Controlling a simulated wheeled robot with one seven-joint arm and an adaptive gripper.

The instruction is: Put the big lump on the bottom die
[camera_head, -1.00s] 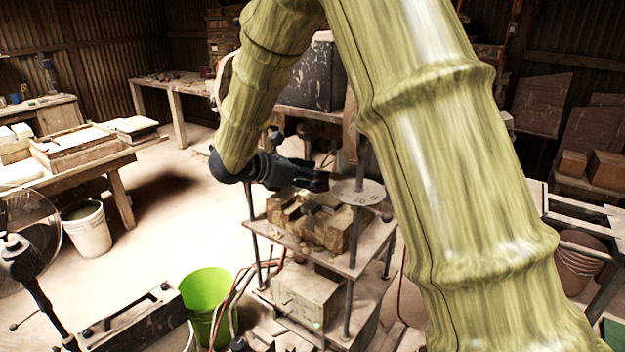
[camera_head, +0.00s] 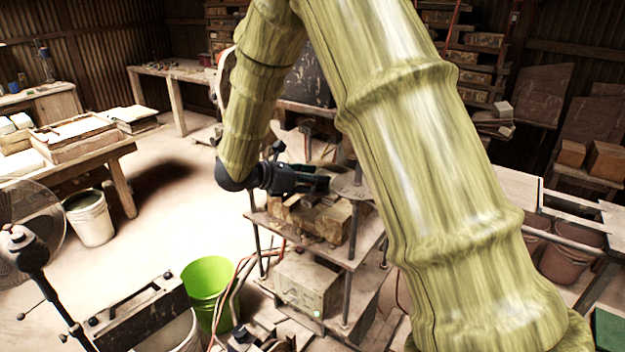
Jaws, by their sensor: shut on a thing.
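The tile press (camera_head: 309,286) stands in the middle, with posts and stacked shelves. The bottom die (camera_head: 338,226) is a tan, worn block on its upper shelf. My gripper (camera_head: 322,186) is dark and reaches in from the left, pointing right, just above the die in the picture. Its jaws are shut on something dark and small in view. I take this for the big lump, but its outline is not clear against the jaws. Whether it touches the die cannot be told. My arm hides the press's right and upper parts.
A pale round plate with markings (camera_head: 352,189) sits close to my fingertips, by a press post. A green bucket (camera_head: 208,283) and hoses stand at the press's left foot. A fan (camera_head: 30,235) is at far left.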

